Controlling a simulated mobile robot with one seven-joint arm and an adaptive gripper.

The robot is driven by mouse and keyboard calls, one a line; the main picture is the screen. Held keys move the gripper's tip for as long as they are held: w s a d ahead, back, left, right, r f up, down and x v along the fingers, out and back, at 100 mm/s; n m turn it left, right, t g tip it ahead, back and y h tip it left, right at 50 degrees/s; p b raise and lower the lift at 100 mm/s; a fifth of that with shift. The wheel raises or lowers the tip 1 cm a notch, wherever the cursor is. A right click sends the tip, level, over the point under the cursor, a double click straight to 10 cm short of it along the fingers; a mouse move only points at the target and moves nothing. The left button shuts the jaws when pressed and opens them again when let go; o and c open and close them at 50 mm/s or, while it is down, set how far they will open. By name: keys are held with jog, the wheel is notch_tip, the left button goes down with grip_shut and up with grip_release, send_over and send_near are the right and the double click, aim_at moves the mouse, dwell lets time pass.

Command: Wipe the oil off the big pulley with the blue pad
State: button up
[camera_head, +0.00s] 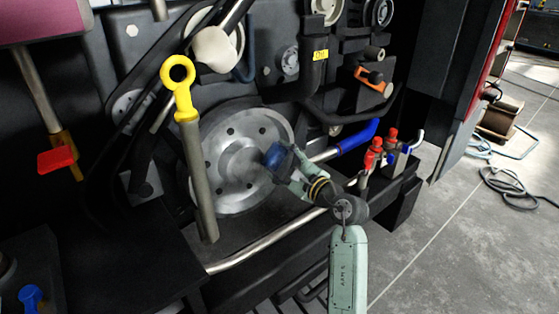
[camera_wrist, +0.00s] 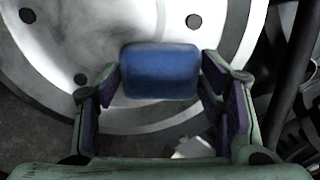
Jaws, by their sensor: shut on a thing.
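The big pulley (camera_head: 220,160) is a large grey metal disc with a ring of holes, low in the engine bay. A dull smear shows around its middle in the head view. The blue pad (camera_head: 274,155) is at the pulley's right side, in front of its face. My gripper (camera_head: 279,165) is shut on the pad. In the wrist view the pad (camera_wrist: 160,71) sits between the two fingertips, with the pulley face (camera_wrist: 110,40) behind it. I cannot tell whether the pad touches the face.
A yellow-ringed dipstick (camera_head: 180,85) with a grey tube stands before the pulley's left side. A silver pipe (camera_head: 270,236) runs below the pulley. Red-capped fittings (camera_head: 375,150) and a blue hose (camera_head: 358,138) lie to the right. Open floor (camera_head: 450,230) is at far right.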

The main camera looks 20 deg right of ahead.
jog(key=b+v, duration=0.1)
jog(key=v, duration=0.3)
jog(key=shift+s+d+f+b, duration=0.1)
jog(key=shift+s+b, duration=0.05)
jog(key=shift+b, duration=0.25)
jog(key=shift+s+d, duration=0.15)
jog(key=shift+s, duration=0.35)
jog(key=shift+b+v, duration=0.85)
jog(key=shift+v, duration=0.75)
jog(key=shift+w, duration=0.1)
